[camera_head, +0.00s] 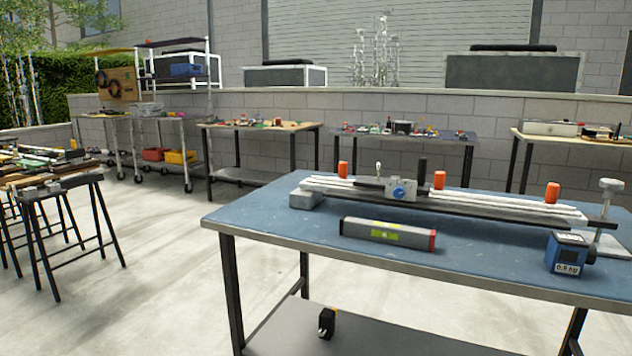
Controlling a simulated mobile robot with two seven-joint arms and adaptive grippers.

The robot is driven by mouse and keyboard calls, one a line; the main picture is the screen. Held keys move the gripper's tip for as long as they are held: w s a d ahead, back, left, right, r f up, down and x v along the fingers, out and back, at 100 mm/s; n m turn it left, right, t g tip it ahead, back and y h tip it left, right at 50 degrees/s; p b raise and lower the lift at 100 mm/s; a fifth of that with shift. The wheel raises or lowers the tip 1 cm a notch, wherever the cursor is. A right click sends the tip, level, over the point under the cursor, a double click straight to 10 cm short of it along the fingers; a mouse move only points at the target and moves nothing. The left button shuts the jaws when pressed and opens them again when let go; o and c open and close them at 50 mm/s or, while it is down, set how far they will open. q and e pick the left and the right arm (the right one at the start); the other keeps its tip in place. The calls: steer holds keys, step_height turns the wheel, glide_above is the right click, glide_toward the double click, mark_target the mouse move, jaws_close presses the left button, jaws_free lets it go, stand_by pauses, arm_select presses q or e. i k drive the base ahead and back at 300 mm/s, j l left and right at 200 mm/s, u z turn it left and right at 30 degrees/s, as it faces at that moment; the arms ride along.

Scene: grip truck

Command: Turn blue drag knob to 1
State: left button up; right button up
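The blue drag knob (399,192) sits on the front of a small grey carriage (397,181). The carriage rides on a long slider rail (480,202) that lies on the blue table (270,221). The knob faces toward me. Its markings and setting are too small to read. A black upright handle stands just right of the carriage. Neither of my grippers shows in the head view.
A grey spirit level (388,234) with a red end lies in front of the rail. A blue box reading 0.9 kg (566,254) stands at the right front. Orange pegs (439,180) stand along the rail. The table's left part is clear.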

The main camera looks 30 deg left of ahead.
mark_target(398, 192)
steer(key=i+l+u, duration=0.15)
steer(key=u, duration=0.25)
steer(key=i+l+u, duration=0.25)
steer(key=u, duration=0.15)
steer(key=i+l+u, duration=0.1)
steer(key=l+u, duration=0.25)
